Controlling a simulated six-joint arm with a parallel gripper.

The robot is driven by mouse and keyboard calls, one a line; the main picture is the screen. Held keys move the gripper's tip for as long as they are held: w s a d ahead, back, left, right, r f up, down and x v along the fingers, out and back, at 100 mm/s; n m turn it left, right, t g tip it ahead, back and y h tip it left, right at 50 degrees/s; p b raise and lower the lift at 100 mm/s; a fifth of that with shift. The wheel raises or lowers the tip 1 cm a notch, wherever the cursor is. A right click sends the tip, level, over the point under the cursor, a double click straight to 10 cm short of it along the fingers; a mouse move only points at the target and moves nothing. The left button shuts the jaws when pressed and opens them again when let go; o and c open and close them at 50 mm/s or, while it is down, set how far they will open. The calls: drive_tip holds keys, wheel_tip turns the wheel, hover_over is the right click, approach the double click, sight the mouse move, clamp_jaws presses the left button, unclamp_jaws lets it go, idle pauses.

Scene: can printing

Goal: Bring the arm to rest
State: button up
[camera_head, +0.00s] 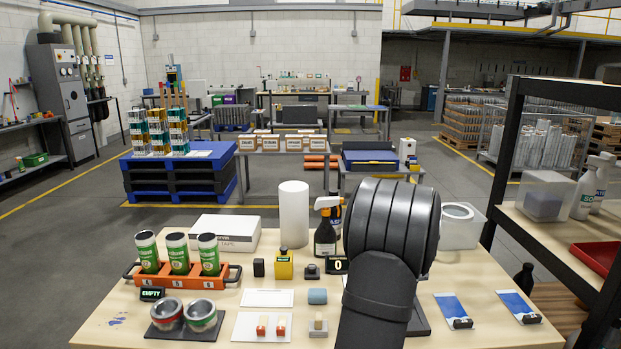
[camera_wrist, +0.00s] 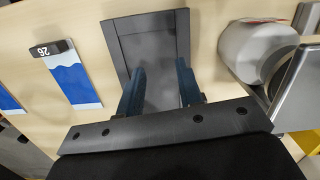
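My gripper (camera_wrist: 161,78) shows in the wrist view with its two blue fingers apart and nothing between them. It is above a dark grey square plate or tray (camera_wrist: 148,30) on the wooden table (camera_wrist: 205,15). The height over the plate is hard to tell. In the head view my dark arm fills the middle right of the table and hides the gripper. A dark edge of the plate (camera_head: 419,322) shows beside the arm.
An orange rack (camera_head: 232,274) with three green-and-white cans, two open cans (camera_head: 167,315) on a dark tray, a white roll (camera_head: 293,214) and spray bottles (camera_head: 325,236) stand left of my arm. A white container (camera_head: 461,226) and blue-white cards (camera_head: 452,306) are right. Shelving (camera_head: 513,150) borders the right.

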drive_tip(key=shift+m, duration=0.3)
drive_tip(key=w+a, duration=0.3)
drive_tip(key=a, duration=0.1)
drive_tip(key=w+a+r, duration=0.1)
drive_tip(key=w+a, duration=0.6)
drive_tip(key=a, duration=0.1)
drive_tip(key=shift+w+r, duration=0.3)
drive_tip(key=shift+s+a+r+n, duration=0.4)
drive_tip(key=shift+a+n, duration=0.1)
drive_tip(key=shift+a, duration=0.1)
